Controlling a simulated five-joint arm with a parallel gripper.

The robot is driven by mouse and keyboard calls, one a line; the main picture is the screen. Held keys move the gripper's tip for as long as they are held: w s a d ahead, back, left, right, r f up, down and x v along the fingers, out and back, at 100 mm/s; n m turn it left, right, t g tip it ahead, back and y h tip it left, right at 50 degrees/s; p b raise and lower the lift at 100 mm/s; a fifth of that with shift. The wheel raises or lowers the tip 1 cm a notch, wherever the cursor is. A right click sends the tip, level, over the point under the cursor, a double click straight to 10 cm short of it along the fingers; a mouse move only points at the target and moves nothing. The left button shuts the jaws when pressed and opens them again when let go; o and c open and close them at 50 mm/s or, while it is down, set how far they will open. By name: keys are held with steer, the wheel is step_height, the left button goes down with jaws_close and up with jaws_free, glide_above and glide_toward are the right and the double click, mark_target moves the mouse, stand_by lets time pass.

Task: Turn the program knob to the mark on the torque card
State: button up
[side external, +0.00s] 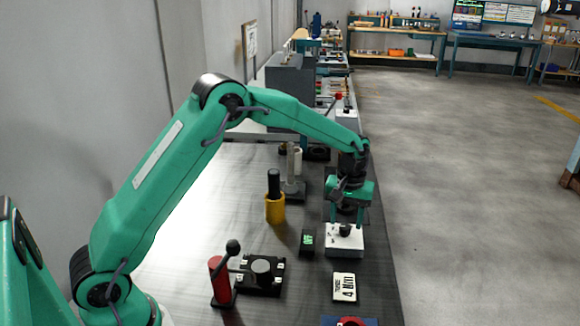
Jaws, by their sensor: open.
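The program knob (345,230) is a small dark knob on top of a white box (343,246) at the right side of the dark bench. The marks around the knob are too small to read. The torque card (344,287) is a pale card with dark print, lying nearer the camera than the box. Its print seems to show a 4 and letters.
A small black display with green digits (308,241) stands left of the box. A yellow cylinder with a black top (275,207), a black fixture (262,275) and a red lever stand (220,280) are further left. A blue and red item (349,321) sits at the front edge.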

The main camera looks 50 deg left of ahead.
steer(key=shift+f, duration=1.1)
steer(key=shift+c, duration=0.2)
steer(key=c, duration=0.9)
steer(key=shift+m, duration=0.4)
steer(key=m, duration=0.3)
steer(key=shift+m, duration=2.1)
